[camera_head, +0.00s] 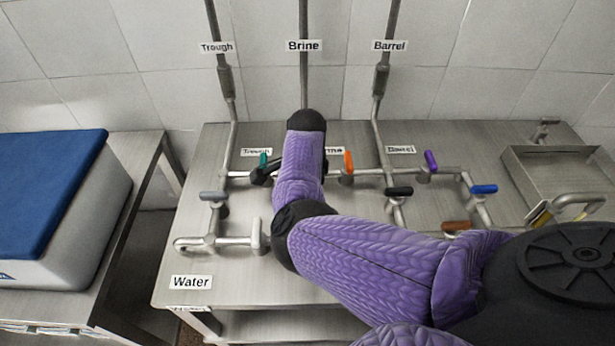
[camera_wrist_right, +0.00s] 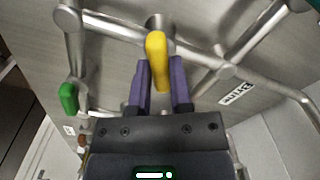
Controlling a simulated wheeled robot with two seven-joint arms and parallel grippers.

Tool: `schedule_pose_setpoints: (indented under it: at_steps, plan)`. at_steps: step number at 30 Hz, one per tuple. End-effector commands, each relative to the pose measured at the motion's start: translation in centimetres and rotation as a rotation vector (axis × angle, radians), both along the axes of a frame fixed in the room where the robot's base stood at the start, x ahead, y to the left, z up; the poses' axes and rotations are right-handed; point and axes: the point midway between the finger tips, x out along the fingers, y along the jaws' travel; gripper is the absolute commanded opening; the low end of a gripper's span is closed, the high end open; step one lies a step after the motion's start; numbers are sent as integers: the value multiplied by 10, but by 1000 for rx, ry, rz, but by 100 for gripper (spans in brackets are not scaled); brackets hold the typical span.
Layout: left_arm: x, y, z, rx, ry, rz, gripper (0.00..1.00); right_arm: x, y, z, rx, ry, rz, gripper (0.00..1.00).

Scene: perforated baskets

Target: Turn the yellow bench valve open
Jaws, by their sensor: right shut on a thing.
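The yellow valve handle (camera_wrist_right: 155,48) shows in the right wrist view, on a grey metal pipe above the bench. My right gripper (camera_wrist_right: 160,72) has its two purple fingers on either side of the handle's lower end and is shut on it. In the head view my purple right arm crosses the bench, and its forearm hides the yellow valve and the gripper. My left gripper is in neither view.
Nearby handles include teal (camera_head: 263,160), orange (camera_head: 348,163), purple (camera_head: 431,160), blue (camera_head: 484,189) and black (camera_head: 398,191). A green handle (camera_wrist_right: 68,97) is left in the wrist view. A metal sink (camera_head: 540,155) is right; a blue-topped box (camera_head: 50,185) left.

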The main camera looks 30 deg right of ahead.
Motion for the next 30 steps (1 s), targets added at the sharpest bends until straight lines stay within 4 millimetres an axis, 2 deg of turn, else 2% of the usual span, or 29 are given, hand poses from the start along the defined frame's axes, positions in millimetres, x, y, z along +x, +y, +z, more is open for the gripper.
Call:
schedule_pose_setpoints:
  at_steps: [1,12,30]
  plan:
    - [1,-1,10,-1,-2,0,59,0,-1,6,-2,1,41,0]
    - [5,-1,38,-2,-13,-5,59,0,-1,4,-1,2,393,0]
    - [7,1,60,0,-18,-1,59,0,-1,2,-1,-1,903,0]
